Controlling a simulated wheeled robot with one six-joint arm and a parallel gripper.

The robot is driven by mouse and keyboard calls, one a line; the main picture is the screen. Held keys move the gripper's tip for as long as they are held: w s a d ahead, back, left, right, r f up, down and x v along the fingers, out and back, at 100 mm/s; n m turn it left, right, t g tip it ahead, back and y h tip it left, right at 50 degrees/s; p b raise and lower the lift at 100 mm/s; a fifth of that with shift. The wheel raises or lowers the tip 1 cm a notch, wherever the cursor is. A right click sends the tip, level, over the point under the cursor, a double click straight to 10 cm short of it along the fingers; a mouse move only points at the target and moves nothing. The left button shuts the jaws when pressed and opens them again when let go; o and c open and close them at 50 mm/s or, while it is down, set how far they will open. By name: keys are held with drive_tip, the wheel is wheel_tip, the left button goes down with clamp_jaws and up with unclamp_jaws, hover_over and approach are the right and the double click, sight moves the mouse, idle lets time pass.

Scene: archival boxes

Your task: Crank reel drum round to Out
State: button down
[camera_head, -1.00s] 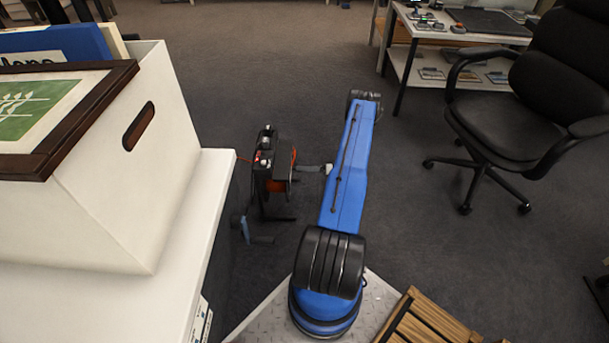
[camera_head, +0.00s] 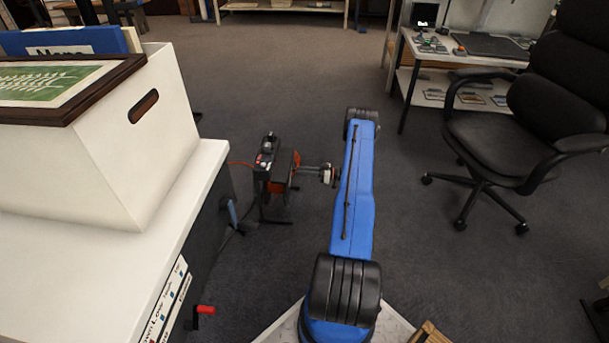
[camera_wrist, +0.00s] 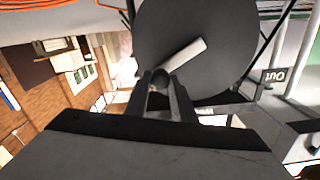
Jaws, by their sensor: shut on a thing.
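The reel (camera_head: 270,168) stands on the floor left of my blue arm, with a dark housing and an orange drum (camera_head: 278,187). My gripper (camera_head: 329,176) is at its right side, partly hidden by my arm. In the wrist view the drum's large dark round face (camera_wrist: 180,25) fills the top middle. A pale crank bar (camera_wrist: 186,59) slants across it from the upper right down to a small round knob (camera_wrist: 160,79). My gripper (camera_wrist: 161,84) is shut on that knob. A label reading "Out" (camera_wrist: 273,77) is right of the disc. Another label (camera_wrist: 203,111) is partly hidden behind a finger.
A white cabinet (camera_head: 60,285) with an open box (camera_head: 150,160) and a framed picture stands at left; a red handle (camera_head: 205,310) juts from its side. An office chair (camera_head: 525,130) and desk (camera_head: 440,62) are at right. Carpet beyond the reel is clear.

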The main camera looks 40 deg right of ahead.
drive_tip(key=shift+s, duration=0.1)
idle(0.3)
drive_tip(key=c, duration=1.5)
unclamp_jaws()
drive_tip(key=v, duration=1.7)
drive_tip(key=shift+s+d, duration=0.1)
drive_tip(key=shift+d, duration=0.1)
